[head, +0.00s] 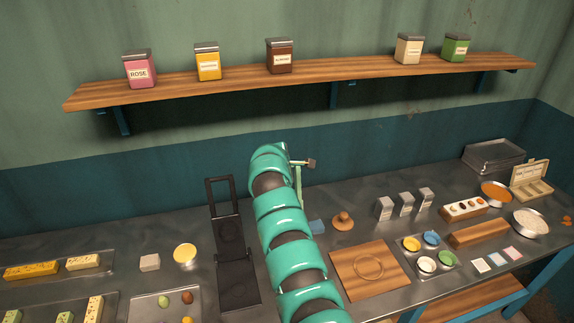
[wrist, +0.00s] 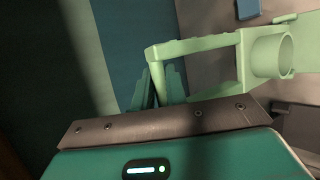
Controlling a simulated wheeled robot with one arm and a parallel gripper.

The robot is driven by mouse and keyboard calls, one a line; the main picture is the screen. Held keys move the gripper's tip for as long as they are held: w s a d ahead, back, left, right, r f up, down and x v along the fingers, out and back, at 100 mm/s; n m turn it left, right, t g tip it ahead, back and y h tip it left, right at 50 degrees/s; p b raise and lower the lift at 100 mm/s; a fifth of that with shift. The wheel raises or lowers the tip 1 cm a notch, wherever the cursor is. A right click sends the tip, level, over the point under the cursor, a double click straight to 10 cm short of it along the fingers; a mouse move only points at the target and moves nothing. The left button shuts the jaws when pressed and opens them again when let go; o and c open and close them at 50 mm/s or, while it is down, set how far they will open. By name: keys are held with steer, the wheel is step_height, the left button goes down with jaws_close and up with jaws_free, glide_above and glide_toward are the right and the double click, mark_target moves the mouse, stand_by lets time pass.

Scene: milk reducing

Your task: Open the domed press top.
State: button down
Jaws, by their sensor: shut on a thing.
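A pale green frame with a bar and a round, open cup-like ring (wrist: 270,55) fills the upper right of the wrist view. My gripper (wrist: 160,82) is shut on the downturned end of its bar, one teal finger on each side. In the head view, a narrow pale green part (head: 298,176) with a brownish end piece (head: 311,163) shows just right of my arm. My arm hides the rest of it and my gripper there. I cannot tell which visible part is the domed top, or how far it is open.
A black hinged plate device (head: 238,285) stands raised left of my arm. A wooden board (head: 368,268), a wooden knobbed piece (head: 343,220) and small grey boxes (head: 405,204) lie to the right. A shelf with jars (head: 300,82) is above.

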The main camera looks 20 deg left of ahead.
steer(key=shift+w+d, duration=0.1)
steer(key=shift+d, duration=0.05)
steer(key=c, duration=1.4)
jaws_free()
steer(key=shift+c, duration=0.2)
steer(key=shift+r, duration=0.1)
steer(key=b+v, duration=0.6)
steer(key=v, duration=1.1)
steer(key=shift+b, duration=0.3)
steer(key=shift+r, duration=0.1)
